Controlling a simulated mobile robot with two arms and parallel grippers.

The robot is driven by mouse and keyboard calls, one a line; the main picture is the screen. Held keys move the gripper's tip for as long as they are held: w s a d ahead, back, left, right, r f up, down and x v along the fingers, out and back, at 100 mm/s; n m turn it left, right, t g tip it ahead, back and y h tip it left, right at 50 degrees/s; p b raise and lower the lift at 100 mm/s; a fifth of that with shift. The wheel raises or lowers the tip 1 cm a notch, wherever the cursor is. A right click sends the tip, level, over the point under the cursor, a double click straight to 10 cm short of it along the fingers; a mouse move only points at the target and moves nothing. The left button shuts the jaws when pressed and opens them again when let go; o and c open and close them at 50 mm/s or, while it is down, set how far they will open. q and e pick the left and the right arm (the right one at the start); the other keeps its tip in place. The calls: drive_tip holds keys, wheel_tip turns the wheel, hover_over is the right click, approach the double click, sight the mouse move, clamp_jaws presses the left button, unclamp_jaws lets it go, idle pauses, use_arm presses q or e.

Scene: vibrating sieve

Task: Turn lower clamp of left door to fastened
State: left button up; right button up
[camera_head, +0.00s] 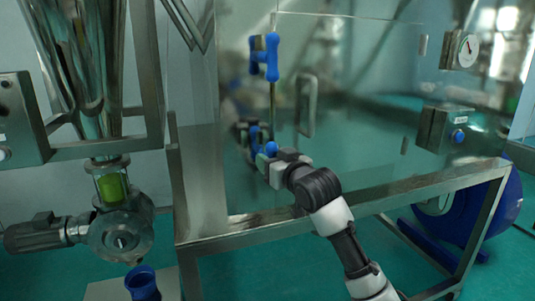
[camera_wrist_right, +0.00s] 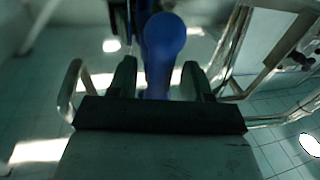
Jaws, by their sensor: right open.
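The lower clamp (camera_head: 271,148) is blue with a rounded knob and sits low on the clear door panel. It is partly hidden by my right gripper (camera_head: 263,158), which reaches it from the lower right. In the right wrist view, the clamp's blue round-ended handle (camera_wrist_right: 163,40) stands between the two dark fingers of my right gripper (camera_wrist_right: 158,80). The fingers are open, with a gap visible on the right side of the handle. I cannot tell whether either finger touches it. My left gripper is not in view.
A blue upper clamp (camera_head: 264,57) is on the same panel above. A metal door handle (camera_head: 307,105) stands just right of the clamps. A hopper (camera_head: 85,70) and motor (camera_head: 38,234) are at left.

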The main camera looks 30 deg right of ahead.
drive_tip(key=shift+w, duration=1.15)
drive_tip(key=shift+d, duration=0.1)
drive_tip(key=c, duration=0.8)
drive_tip(key=shift+f, duration=0.1)
